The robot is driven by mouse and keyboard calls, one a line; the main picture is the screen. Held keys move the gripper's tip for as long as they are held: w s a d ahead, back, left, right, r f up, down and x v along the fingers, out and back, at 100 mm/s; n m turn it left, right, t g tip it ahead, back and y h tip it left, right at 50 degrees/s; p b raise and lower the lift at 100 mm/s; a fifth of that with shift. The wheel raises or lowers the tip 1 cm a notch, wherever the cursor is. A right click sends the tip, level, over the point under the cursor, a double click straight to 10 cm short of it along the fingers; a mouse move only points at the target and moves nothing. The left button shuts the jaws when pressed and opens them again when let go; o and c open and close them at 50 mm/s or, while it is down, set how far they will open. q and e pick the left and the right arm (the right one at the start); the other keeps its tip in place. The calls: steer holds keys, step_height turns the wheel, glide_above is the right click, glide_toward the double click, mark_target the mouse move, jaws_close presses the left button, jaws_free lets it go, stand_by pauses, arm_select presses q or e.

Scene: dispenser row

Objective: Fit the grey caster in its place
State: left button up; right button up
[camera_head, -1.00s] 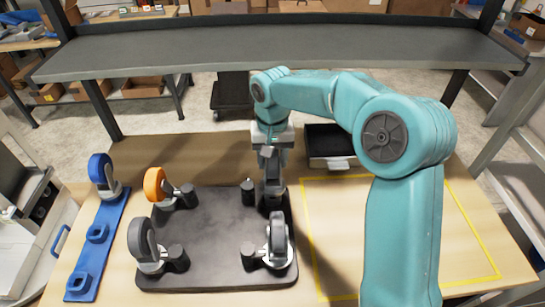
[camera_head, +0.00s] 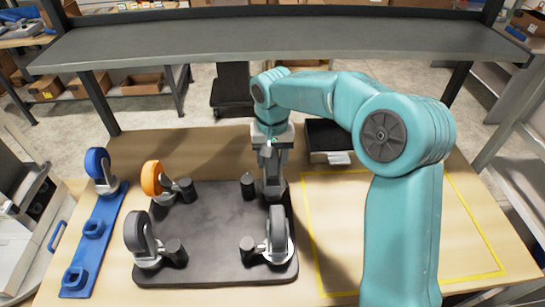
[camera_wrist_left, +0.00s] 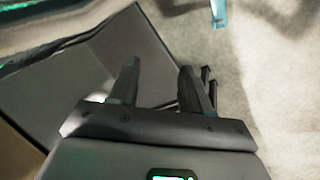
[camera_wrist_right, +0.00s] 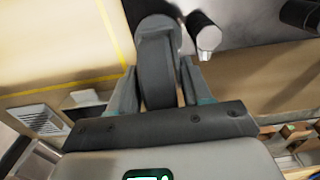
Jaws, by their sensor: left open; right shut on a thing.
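My right gripper (camera_head: 272,190) is at the back right corner of the dark base plate (camera_head: 212,235). It is shut on a grey caster (camera_wrist_right: 155,72), whose wheel shows between the fingers in the right wrist view. In the head view the gripper mostly hides this caster. A short dark post (camera_head: 248,186) stands close beside it and also shows in the right wrist view (camera_wrist_right: 204,35). I cannot tell whether the caster touches the plate. My left gripper (camera_wrist_left: 160,85) is open and empty, away from the plate; it is outside the head view.
The plate bears an orange caster (camera_head: 152,178) back left, a grey one (camera_head: 137,233) front left and another (camera_head: 278,234) front right. A blue rack (camera_head: 92,242) at left holds a blue caster (camera_head: 97,163). A dark bin (camera_head: 328,138) stands behind. The yellow-taped area (camera_head: 410,235) looks clear.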

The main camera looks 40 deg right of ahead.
steer(key=shift+f, duration=0.25)
steer(key=o, duration=1.4)
step_height(320, 180, up, 16)
steer(key=shift+s+r, duration=0.15)
steer(key=shift+r, duration=0.05)
steer(key=shift+a, duration=0.1)
